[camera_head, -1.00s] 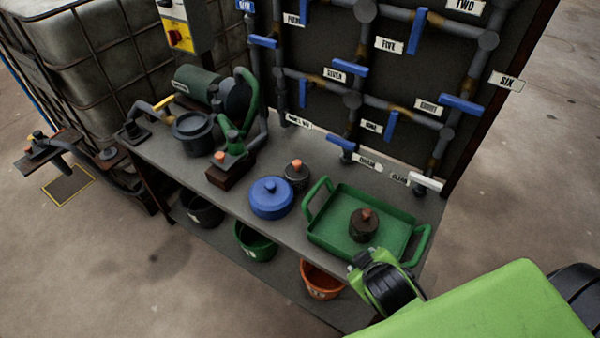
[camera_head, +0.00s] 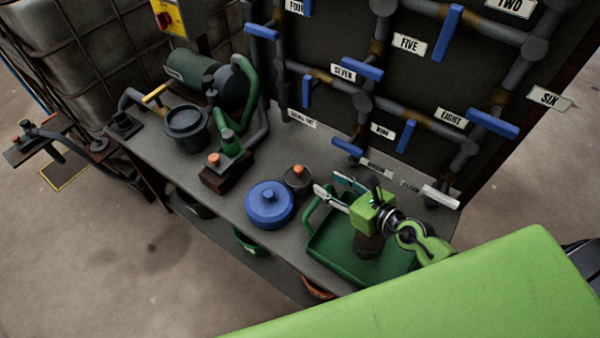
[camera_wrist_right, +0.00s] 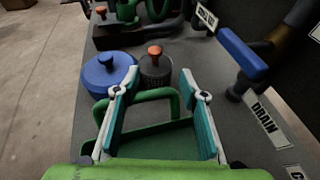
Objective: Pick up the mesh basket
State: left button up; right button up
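The mesh basket (camera_head: 298,178) is a small dark round vessel with an orange knob on top. It stands upright on the bench beside the blue lidded pot (camera_head: 269,204); its mesh side shows in the right wrist view (camera_wrist_right: 155,72). My right gripper (camera_head: 326,182) is open and empty above the green tray (camera_head: 330,264), its fingers pointing toward the basket. In the right wrist view the basket shows beyond and between the open fingertips (camera_wrist_right: 151,84), apart from them. My left gripper is not in view.
A dark canister (camera_head: 368,246) stands in the tray, partly hidden by my gripper. The tray's green handle (camera_wrist_right: 145,98) rises between gripper and basket. Blue valve levers and pipes (camera_head: 362,104) rise behind. A green-levered device (camera_head: 228,158) stands to the left.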

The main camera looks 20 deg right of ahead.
aim_at(298, 170)
jog(key=shift+f+n, duration=0.4)
jog(key=shift+f, duration=0.05)
jog(key=shift+g, duration=0.3)
jog(key=shift+a+r+x, duration=0.1)
jog(key=shift+a+x, duration=0.05)
jog(key=shift+x, duration=2.1)
jog(key=shift+a+r+x, duration=0.1)
jog(key=shift+a+x, duration=0.05)
jog(key=shift+x, duration=2.15)
jog(key=shift+a+r+x, duration=0.15)
jog(key=shift+a+x, duration=0.05)
jog(key=shift+x, duration=2.05)
jog(key=shift+s+d, duration=0.1)
jog(key=shift+c, duration=0.4)
grip_shut()
